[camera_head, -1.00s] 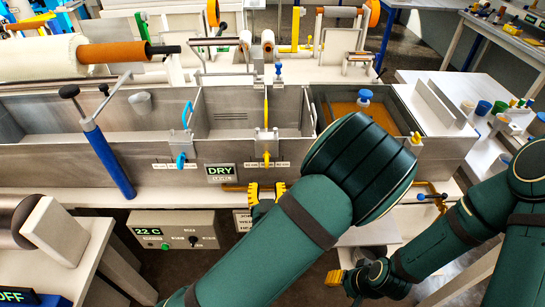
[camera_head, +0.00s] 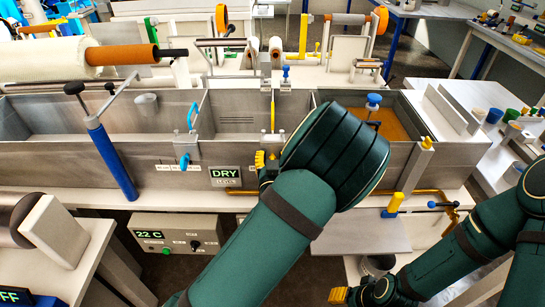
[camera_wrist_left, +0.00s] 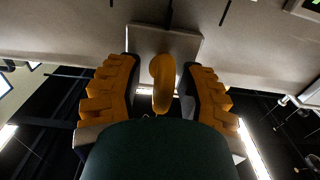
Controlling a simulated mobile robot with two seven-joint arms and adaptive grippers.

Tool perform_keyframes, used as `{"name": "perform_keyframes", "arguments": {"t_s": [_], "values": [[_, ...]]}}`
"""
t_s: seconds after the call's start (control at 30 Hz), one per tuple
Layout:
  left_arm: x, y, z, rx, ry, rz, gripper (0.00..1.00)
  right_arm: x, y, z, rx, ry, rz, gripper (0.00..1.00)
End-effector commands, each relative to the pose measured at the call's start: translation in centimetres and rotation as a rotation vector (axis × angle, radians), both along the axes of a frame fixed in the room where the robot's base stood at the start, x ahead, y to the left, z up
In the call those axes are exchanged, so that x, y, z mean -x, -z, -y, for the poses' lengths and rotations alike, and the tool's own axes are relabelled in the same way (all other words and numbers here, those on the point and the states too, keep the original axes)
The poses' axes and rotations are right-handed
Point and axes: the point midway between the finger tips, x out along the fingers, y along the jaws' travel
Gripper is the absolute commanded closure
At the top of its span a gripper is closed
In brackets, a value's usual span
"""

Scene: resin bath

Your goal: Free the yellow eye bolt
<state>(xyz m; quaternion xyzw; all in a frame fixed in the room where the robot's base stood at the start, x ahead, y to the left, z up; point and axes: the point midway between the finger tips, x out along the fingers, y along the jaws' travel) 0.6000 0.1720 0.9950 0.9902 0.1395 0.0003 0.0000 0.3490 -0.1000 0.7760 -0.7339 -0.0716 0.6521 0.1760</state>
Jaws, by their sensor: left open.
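The yellow eye bolt (camera_wrist_left: 162,84) shows in the left wrist view, standing out from a pale plate (camera_wrist_left: 185,42) on the bath's front wall. My left gripper (camera_wrist_left: 160,66) is open, with one finger on each side of the bolt and gaps between. In the head view my left gripper (camera_head: 268,162) is at the bath's front wall, right of the DRY sign. There my arm and gripper hide most or all of the bolt. My right gripper (camera_head: 345,296) is low at the bottom right, partly hidden by its own arm; its jaw opening cannot be made out.
A blue eye bolt (camera_head: 184,162) is on the same wall to the left. A yellow upright strip (camera_head: 273,117) stands at a divider above the gripper. A blue-handled bar (camera_head: 110,160) leans at the left. A blue-topped item (camera_head: 373,101) stands in the amber bath (camera_head: 392,124).

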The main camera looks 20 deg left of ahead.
Motion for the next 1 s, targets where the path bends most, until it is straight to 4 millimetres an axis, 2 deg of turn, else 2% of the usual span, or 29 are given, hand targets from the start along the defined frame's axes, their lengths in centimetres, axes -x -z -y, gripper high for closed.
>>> {"name": "perform_keyframes", "arguments": {"t_s": [0.27, 0.3, 0.37, 0.4, 0.43, 0.77, 1.0], "values": [[-0.2, 0.0, -0.1, 0.0, 0.0, 0.0, 0.62, 0.0, 0.0, 0.0, 0.0, 0.0, 0.0, 0.53], [-0.2, 0.0, -0.1, 0.0, 0.0, 0.0, 0.59, 0.0, 0.0, 0.0, 0.0, 0.0, 0.0, 0.53], [-0.2, 0.0, -0.1, 0.0, 0.0, 0.0, 0.8, 0.0, 0.0, 0.0, 0.0, 0.0, 0.0, 0.53], [-0.2, 0.0, -0.1, 0.0, 0.0, 0.0, 0.94, 0.0, 0.0, 0.0, 0.0, 0.0, 0.0, 0.53], [-0.2, 0.0, -0.1, 0.0, 0.0, 0.0, 1.0, 0.0, 0.0, 0.0, 0.0, 0.0, 0.0, 0.53], [-0.2, 0.1, -0.1, 0.012, -0.001, 0.004, 1.0, 0.0, 0.2, 0.0, 0.0, 0.0, -0.001, 0.53], [-0.2, 0.3, -0.3, 0.105, -0.002, 0.029, 1.0, 0.4, 1.7, -0.1, -0.002, -0.007, -0.01, 0.53]]}}
